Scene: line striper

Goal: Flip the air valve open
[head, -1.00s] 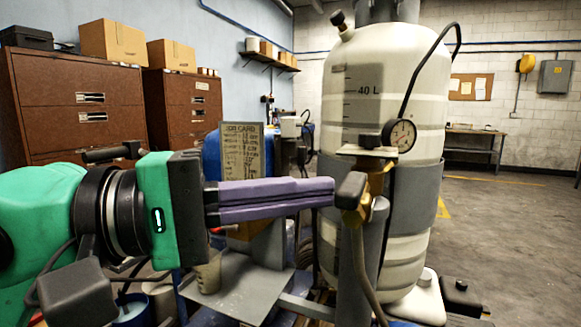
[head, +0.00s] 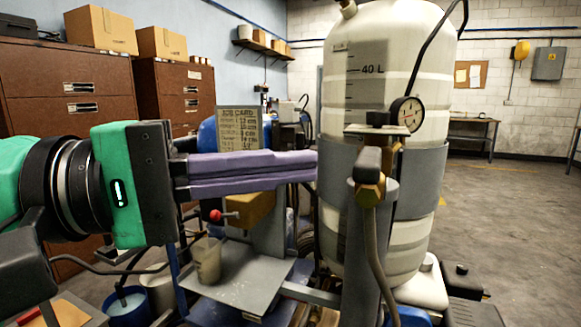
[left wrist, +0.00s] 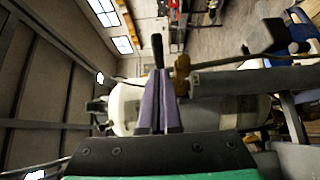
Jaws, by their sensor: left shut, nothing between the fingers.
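The air valve (head: 369,190) is a brass fitting with a dark lever (head: 368,161), in front of the white tank. The lever's blunt end faces the head camera. My left gripper (head: 316,166) has purple fingers, shut and empty, pointing right. In the head view, its tips end a little left of the lever with a visible gap. In the left wrist view, the shut fingers (left wrist: 160,98) point up the picture. The brass part of the valve (left wrist: 182,72) shows just right of their tips, and a dark bar, seemingly the lever, stands beyond them. My right gripper is not in view.
The white tank (head: 400,45) with a gauge (head: 407,114) stands behind the valve. A grey post (head: 360,260) and a hose (head: 378,262) are below it. A job card (head: 239,128), a red knob (head: 215,215) and a cup (head: 207,262) are behind or below my left gripper.

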